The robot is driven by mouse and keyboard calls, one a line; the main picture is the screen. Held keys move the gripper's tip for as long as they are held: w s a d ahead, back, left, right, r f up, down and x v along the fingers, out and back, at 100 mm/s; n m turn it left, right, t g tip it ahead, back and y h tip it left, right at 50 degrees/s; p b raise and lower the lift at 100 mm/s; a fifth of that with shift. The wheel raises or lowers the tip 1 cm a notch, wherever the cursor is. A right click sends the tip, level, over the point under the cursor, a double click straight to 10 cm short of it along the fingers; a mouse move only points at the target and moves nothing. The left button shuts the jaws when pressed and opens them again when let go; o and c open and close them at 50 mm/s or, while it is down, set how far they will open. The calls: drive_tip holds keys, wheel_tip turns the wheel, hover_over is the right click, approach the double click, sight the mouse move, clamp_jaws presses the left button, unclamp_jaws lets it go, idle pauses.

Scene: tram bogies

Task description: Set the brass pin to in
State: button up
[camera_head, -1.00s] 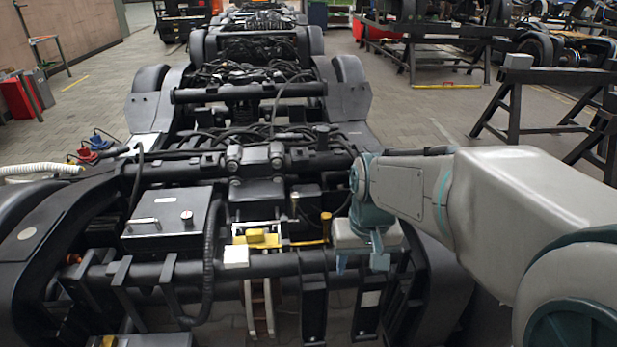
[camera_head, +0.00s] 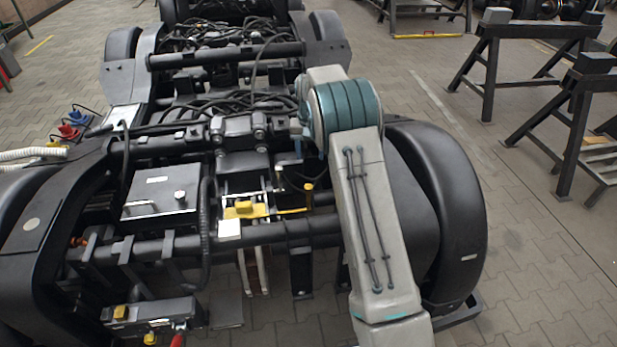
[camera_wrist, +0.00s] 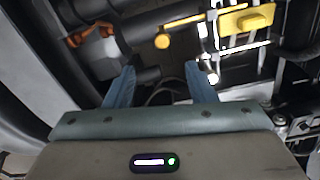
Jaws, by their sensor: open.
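A brass-yellow upright post with a round head (camera_head: 309,187), which looks like the brass pin, stands right of a yellow block (camera_head: 245,209) on the bogie frame. A thin brass-coloured rod (camera_head: 290,211) runs between them. In the wrist view a round yellow head (camera_wrist: 162,41) appears just beyond the fingertips, and the yellow block (camera_wrist: 250,20) is at upper right. I cannot tell how deep the pin sits. My gripper (camera_wrist: 160,68) is open, its two blue fingers apart with nothing held. In the head view my arm hides most of the gripper.
A black box with a handle (camera_head: 160,192) and a white block (camera_head: 229,229) are left of the pin. Dark cross tubes (camera_head: 265,234) and cables crowd the bogie. An orange fitting (camera_wrist: 90,33) shows left of the fingers. Black trestles (camera_head: 488,75) stand right, beyond open floor.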

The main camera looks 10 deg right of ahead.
sight(308, 186)
drive_tip(key=f, duration=0.5)
drive_tip(key=w+f, duration=0.1)
drive_tip(key=f, duration=0.9)
drive_tip(key=shift+w+a+p, duration=0.1)
drive_tip(key=shift+w+p, duration=0.1)
drive_tip(key=shift+p, duration=0.2)
clamp_jaws()
drive_tip(key=a+b, duration=0.2)
drive_tip(key=a, duration=0.7)
